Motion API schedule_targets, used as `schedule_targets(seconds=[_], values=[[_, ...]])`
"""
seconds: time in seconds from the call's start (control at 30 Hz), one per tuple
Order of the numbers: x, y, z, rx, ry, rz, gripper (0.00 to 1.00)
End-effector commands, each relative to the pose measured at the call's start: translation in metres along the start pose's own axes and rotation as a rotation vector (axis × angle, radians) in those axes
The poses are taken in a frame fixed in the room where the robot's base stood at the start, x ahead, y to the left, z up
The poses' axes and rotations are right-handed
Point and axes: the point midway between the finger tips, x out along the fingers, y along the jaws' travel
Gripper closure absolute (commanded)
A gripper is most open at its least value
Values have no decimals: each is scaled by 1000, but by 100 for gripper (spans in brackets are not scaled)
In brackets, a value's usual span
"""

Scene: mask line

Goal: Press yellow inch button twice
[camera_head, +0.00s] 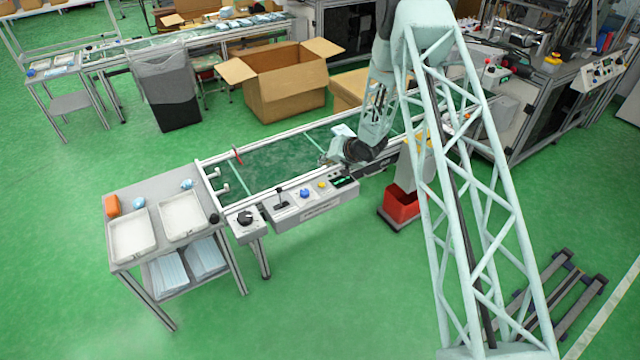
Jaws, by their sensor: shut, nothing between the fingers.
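The yellow button (322,185) sits on the light control box (318,205) at the front edge of the conveyor. A blue knob or button (304,193) is just left of it, and a small dark display with green marks (344,182) is just right of it. My gripper (328,160) is behind and above the yellow button, over the conveyor's front rail, apart from the button as far as I can tell. It is small in this view; its fingers are shut and hold nothing.
The green conveyor (270,165) runs behind. A grey table (160,200) with white trays is at left. A red bin (402,203) stands on the floor at right.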

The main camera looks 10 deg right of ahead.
Motion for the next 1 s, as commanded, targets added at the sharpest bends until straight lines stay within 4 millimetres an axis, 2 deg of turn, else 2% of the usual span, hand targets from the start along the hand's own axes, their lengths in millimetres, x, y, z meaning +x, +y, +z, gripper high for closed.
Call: schedule_targets(seconds=[0.57, 1.0], values=[[1, 2, 1, 1, 0, 0, 100], [19, 15, 14, 1, -1, 0, 100]])
